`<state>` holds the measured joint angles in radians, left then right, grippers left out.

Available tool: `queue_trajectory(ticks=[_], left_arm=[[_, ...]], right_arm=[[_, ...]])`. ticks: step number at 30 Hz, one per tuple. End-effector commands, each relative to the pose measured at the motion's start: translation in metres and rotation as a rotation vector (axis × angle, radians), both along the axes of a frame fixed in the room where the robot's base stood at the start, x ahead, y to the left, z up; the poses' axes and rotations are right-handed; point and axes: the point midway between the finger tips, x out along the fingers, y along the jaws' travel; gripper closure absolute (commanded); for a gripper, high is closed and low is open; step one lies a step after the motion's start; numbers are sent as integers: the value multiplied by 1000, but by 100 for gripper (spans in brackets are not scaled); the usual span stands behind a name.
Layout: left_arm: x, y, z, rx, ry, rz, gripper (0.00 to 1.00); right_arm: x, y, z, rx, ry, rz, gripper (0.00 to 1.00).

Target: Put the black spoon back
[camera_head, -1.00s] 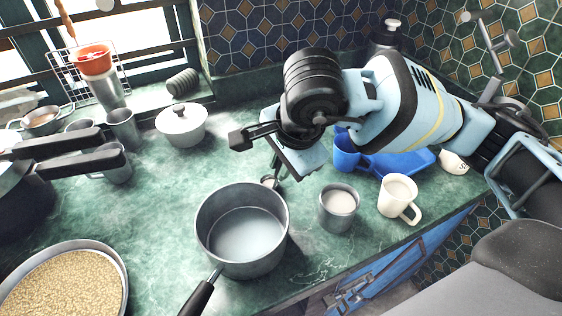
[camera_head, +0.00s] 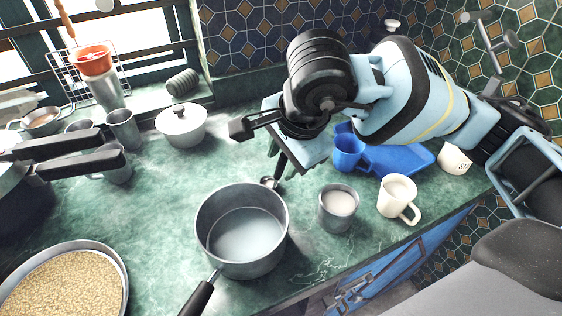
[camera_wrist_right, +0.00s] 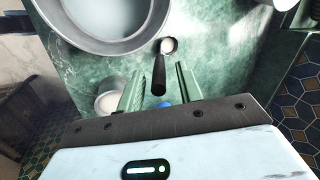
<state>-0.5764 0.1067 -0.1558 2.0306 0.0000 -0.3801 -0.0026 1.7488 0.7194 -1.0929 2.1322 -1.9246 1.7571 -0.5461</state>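The black spoon (camera_head: 280,168) is by the right rim of the grey saucepan (camera_head: 241,222), with its round bowl toward the pan and its handle up toward my right gripper. In the right wrist view the spoon (camera_wrist_right: 159,74) has a pale bowl and a black handle. My right gripper (camera_wrist_right: 158,88) is open there, with a green finger on each side of the handle and a gap on both sides. In the head view my right gripper (camera_head: 281,152) is just above the spoon, its fingertips mostly hidden. My left gripper is not in view.
A grey cup of white liquid (camera_head: 339,208) and a white mug (camera_head: 398,199) stand right of the saucepan. A blue tray (camera_head: 405,161) with a blue cup (camera_head: 349,151) lies behind. A white lidded pot (camera_head: 181,126) stands at the back. The counter between it and the saucepan is clear.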

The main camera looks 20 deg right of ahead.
Motion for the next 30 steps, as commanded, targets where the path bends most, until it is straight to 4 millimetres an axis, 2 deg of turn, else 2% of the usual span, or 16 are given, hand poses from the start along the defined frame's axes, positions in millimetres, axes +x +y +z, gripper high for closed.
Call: queue_trajectory(ticks=[1, 6, 13, 19, 30], left_arm=[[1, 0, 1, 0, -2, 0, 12], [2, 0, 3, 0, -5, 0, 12], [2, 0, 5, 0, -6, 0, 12], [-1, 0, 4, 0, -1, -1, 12], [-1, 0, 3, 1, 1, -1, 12]], right_arm=[[-3, -1, 12, -1, -6, 0, 64], [-15, -4, 45, 0, -5, 1, 64], [-26, -6, 78, 0, -3, 0, 64], [-31, -8, 89, -1, 0, 0, 64], [-31, -8, 90, -1, 0, 0, 64]])
